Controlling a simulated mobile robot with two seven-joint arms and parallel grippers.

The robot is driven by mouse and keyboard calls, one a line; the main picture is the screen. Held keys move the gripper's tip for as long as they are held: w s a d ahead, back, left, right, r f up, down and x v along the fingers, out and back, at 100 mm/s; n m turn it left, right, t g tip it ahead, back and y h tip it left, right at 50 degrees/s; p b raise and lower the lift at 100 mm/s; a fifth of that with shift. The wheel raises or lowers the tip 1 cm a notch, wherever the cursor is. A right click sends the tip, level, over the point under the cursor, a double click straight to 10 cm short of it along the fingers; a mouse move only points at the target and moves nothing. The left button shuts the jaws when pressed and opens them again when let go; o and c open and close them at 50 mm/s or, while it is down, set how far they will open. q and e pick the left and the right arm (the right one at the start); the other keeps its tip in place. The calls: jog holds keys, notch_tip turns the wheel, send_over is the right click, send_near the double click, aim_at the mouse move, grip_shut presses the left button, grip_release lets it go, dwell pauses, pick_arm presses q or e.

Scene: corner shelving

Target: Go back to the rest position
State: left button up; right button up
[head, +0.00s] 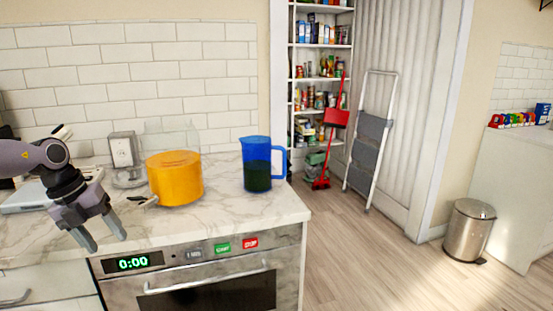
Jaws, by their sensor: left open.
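My left gripper (104,238) comes in from the left, above the front edge of the marble counter (225,208). Its two fingers point down and stand apart, with nothing between them. An orange pot (175,180) stands on the counter to the right of the gripper, apart from it. A blue pitcher (257,165) with a dark lower part stands further right, near the counter's right end. My right gripper does not show.
An oven (205,287) with a bar handle sits under the counter. Shelves (320,48), a stepladder (370,140) and a metal bin (469,230) stand to the right. The wooden floor between is clear.

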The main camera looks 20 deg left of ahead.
pick_arm(q)
jog(key=s+d+f+n+t+h, duration=0.2)
jog(key=d+f+n+t+h, duration=0.3)
jog(key=d+f+n+t, duration=0.9)
jog(key=s+d+f+n+g+y, duration=0.1)
jog(key=s+d+f+n+g, duration=0.1)
jog(key=d+f, duration=0.3)
jog(key=s+d+f+n+g+y+p, duration=0.1)
jog(key=s+d+f+n, duration=0.3)
jog(key=d, duration=0.4)
jog(key=s+d+f+n+g+y, duration=0.3)
jog(key=d+f+n, duration=0.2)
jog(key=d+f, duration=0.1)
jog(key=shift+s+d+f, duration=0.2)
jog(key=shift+s+d, duration=0.05)
jog(key=shift+s, duration=0.1)
jog(key=shift+a+n+y, duration=0.15)
jog(key=shift+n+y, duration=0.15)
